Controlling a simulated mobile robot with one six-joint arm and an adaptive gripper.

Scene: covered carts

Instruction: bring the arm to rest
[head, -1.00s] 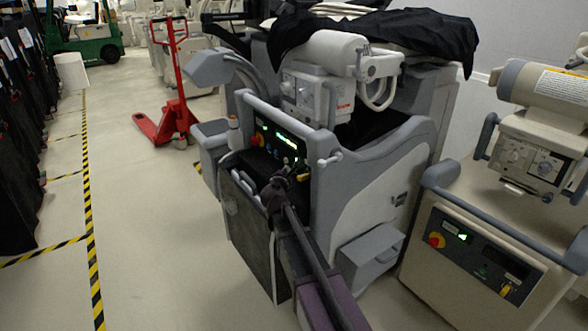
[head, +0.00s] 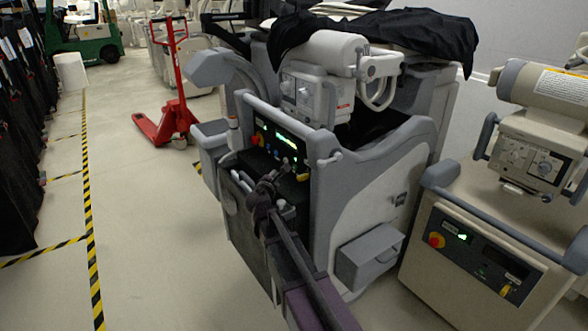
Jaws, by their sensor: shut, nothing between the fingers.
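My gripper (head: 272,184) is at the end of my dark arm, which reaches up from the bottom of the head view. It shows in front of the control panel (head: 280,145) of a grey and white cart (head: 378,185). The gripper is small and dark against the dark panel front, so its fingers are hard to make out. It is shut and I see nothing held in it. I cannot tell how far it is from the cart.
A beige cart (head: 470,265) stands close on the right. A black cover (head: 420,32) lies over the grey cart's top. A red pallet jack (head: 178,110) and a white bin (head: 70,72) stand behind. Pale floor (head: 150,240) is clear on the left, beside yellow-black tape (head: 90,215).

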